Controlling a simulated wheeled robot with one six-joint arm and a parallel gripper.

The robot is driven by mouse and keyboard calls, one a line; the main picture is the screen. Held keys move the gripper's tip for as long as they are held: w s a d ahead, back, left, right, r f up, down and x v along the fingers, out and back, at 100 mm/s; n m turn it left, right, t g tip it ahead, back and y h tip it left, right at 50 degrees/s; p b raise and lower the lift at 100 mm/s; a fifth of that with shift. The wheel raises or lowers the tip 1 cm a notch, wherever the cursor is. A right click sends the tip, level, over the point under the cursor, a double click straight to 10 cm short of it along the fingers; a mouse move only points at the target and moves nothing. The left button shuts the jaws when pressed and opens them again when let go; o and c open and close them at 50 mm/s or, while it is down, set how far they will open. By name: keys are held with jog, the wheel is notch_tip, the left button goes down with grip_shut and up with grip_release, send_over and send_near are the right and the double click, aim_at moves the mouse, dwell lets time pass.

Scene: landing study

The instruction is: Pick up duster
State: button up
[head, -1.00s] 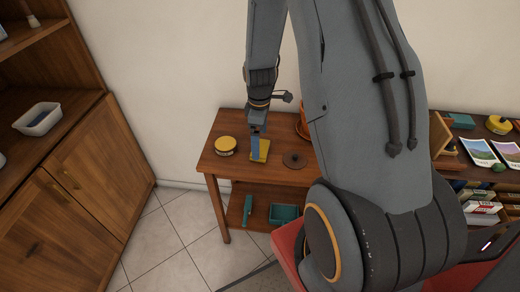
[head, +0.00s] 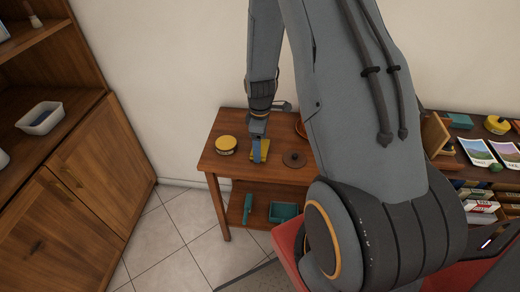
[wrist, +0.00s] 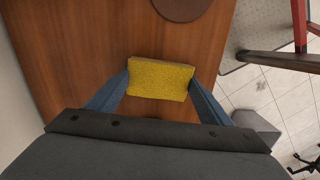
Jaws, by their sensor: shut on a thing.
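The duster is a small yellow block; in the wrist view it (wrist: 160,79) sits between my two blue fingers, which touch its left and right ends. In the head view the duster (head: 265,150) is on or just over the small wooden table (head: 234,171), partly hidden behind a finger. My gripper (head: 257,158) points down from above and is shut on the duster, as the wrist view also shows of my gripper (wrist: 160,82). I cannot tell whether the duster is clear of the tabletop.
A yellow round tin (head: 226,145) stands left of the duster and a brown disc (head: 294,159) lies to its right. A teal tool (head: 247,209) and a teal tray (head: 283,212) are on the shelf below. A wooden cabinet (head: 70,200) stands at left.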

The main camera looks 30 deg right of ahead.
notch_tip(320, 180, up, 10)
jog(key=b, duration=0.2)
dwell(0.7)
jog(key=o, duration=0.4)
jog(key=c, duration=0.5)
